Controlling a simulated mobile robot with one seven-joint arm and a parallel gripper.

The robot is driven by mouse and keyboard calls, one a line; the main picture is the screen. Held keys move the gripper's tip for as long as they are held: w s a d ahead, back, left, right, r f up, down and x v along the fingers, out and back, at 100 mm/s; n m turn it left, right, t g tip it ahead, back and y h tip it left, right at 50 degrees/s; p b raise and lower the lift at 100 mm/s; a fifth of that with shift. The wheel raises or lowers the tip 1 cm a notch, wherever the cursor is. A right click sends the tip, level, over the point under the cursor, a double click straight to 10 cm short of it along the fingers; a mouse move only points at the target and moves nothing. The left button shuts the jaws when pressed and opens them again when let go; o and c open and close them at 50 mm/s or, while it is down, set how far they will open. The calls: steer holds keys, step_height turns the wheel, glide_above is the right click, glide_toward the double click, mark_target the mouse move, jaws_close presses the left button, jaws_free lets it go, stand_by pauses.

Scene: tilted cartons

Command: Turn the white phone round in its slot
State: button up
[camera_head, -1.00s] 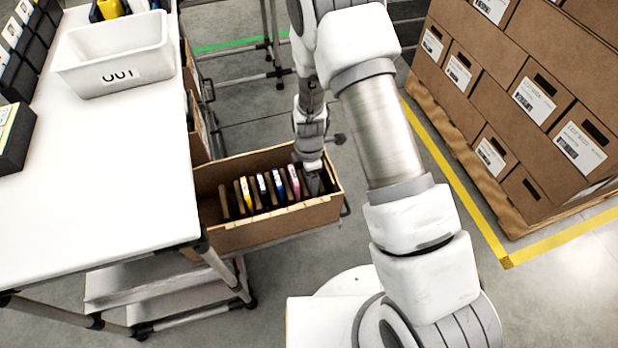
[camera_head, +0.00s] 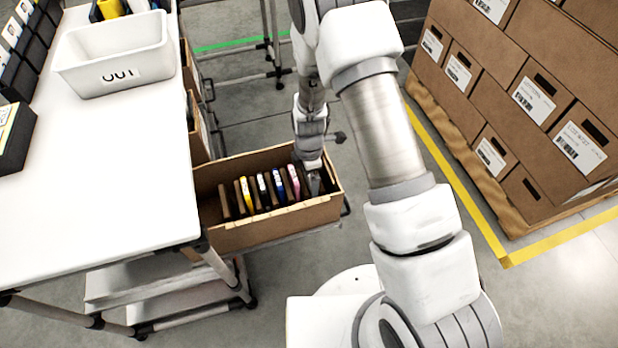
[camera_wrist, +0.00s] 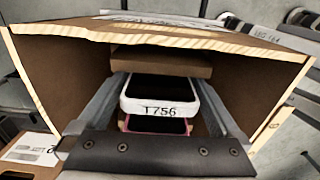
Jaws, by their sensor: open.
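The white phone (camera_wrist: 160,108) stands in the carton in the wrist view, its edge with the label "T756" facing the camera. My gripper (camera_wrist: 160,88) is open, with one finger on the left and one on the right of the white phone. I cannot tell whether either finger touches it. A pink-edged phone (camera_wrist: 155,125) is just below it in that view. In the head view, my gripper (camera_head: 313,182) reaches down into the right end of the open brown carton (camera_head: 275,230) and covers that slot, so the white phone is not clearly seen there.
Several phones stand between dividers left of my gripper, including a yellow one (camera_head: 246,194) and a blue one (camera_head: 279,187). A brown divider (camera_wrist: 160,62) stands beyond the white phone. A white table (camera_head: 110,180) with a white bin (camera_head: 115,55) is at left; stacked cartons (camera_head: 530,100) are at right.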

step_height(320, 180, up, 17)
steer(key=p, duration=0.6)
steer(key=shift+f, duration=0.1)
step_height(320, 180, up, 7)
steer(key=p, duration=0.5)
